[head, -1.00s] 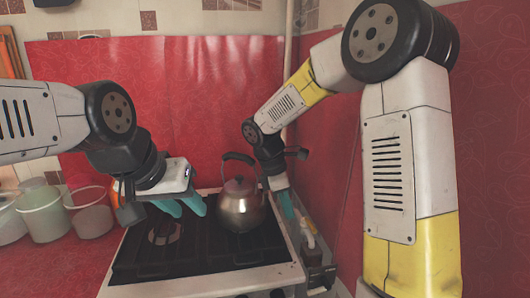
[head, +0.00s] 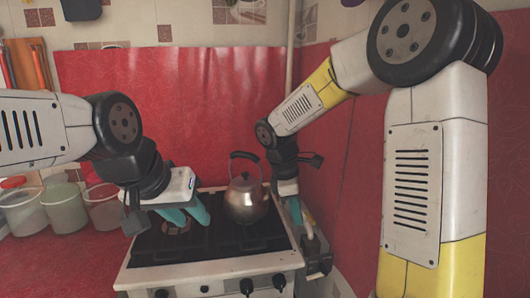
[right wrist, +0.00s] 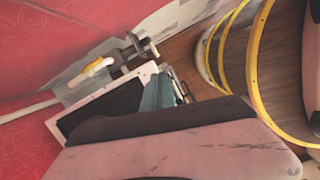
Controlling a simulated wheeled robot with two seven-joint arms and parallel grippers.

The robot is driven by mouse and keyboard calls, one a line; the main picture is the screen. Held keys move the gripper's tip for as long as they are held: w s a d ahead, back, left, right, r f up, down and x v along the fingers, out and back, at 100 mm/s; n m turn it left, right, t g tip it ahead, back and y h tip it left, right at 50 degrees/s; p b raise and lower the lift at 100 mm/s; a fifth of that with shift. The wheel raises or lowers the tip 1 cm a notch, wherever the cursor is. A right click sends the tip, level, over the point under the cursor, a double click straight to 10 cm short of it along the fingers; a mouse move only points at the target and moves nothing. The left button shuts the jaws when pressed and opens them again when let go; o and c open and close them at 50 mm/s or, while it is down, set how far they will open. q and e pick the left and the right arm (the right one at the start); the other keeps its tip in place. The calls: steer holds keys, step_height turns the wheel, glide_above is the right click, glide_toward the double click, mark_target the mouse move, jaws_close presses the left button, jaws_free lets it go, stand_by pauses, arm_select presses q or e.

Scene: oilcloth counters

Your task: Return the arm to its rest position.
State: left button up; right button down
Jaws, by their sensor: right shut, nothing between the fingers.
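My right arm reaches in from the right in the head view, and its gripper (head: 294,210) points down at the right edge of the stove. Its teal fingers are shut and empty, and they also show in the right wrist view (right wrist: 158,92). The metal kettle (head: 246,204) stands upright on the stove, just left of the right gripper and apart from it in the picture. My left gripper (head: 184,215) hangs over the left part of the stove, its two teal fingers apart with nothing seen between them.
The stove (head: 215,270) has a dark top and knobs along its front. Several lidded buckets (head: 63,207) stand on the red counter (head: 60,265) at the left. A pipe with a valve (head: 312,243) runs close beside the stove's right side, near the red wall.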

steer(key=s+d+r+m+t+y, duration=0.2)
steer(key=s+r+m, duration=0.3)
steer(key=s+m, duration=0.3)
steer(key=s+d+r+m+t+y, duration=0.3)
steer(key=s+r+m, duration=0.3)
steer(key=s+m, duration=0.2)
steer(key=shift+s+d+t, duration=0.25)
steer(key=shift+d+t, duration=0.05)
steer(key=shift+d, duration=0.05)
